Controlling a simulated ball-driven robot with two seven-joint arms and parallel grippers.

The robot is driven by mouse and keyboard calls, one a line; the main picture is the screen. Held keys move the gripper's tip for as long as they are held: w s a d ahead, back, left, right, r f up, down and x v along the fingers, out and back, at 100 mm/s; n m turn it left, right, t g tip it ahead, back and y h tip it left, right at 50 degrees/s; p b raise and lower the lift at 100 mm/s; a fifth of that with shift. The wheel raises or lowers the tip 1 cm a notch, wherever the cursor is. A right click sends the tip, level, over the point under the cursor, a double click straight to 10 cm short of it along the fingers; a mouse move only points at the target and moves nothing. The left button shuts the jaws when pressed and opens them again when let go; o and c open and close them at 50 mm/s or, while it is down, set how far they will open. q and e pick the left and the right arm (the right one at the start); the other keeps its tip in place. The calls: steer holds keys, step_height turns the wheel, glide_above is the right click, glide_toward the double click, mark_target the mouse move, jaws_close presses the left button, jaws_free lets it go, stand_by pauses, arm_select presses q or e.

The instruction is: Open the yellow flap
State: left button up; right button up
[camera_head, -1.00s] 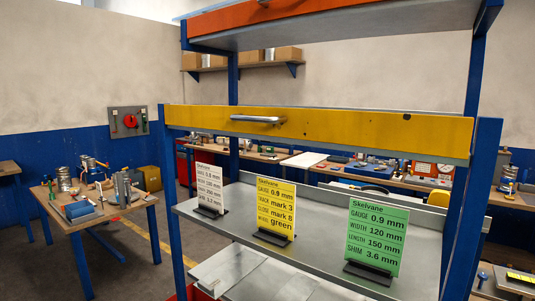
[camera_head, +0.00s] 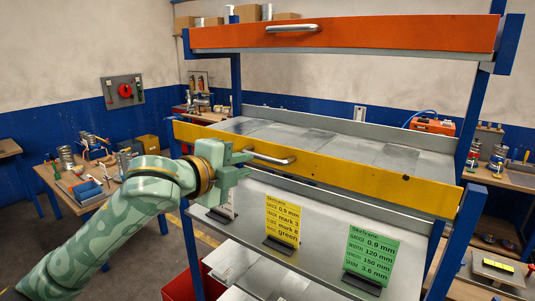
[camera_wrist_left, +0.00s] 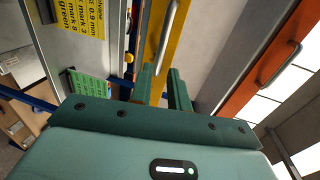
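The yellow flap (camera_head: 345,168) is a long front panel across the middle shelf of a blue-posted rack. It stands upright along the shelf's front edge. Its silver bar handle (camera_head: 271,158) sticks out left of centre. My left gripper (camera_head: 246,164) is in front of the flap, by the handle's left end. In the left wrist view the gripper's two fingers (camera_wrist_left: 161,78) are apart, with the yellow flap (camera_wrist_left: 160,60) showing between them. My right gripper is not in view.
An orange flap (camera_head: 350,38) with its own handle is above. Below stand a yellow card (camera_head: 283,218) and a green card (camera_head: 372,255); my left gripper partly covers a white card (camera_head: 223,210). A cluttered workbench (camera_head: 70,200) is at left.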

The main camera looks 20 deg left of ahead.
mark_target(267, 160)
arm_select(q)
steer(key=p+x, duration=0.1)
steer(key=x, duration=0.8)
steer(key=shift+r+p, duration=0.1)
steer(key=shift+p, duration=0.25)
steer(key=shift+w+d, duration=0.15)
jaws_close()
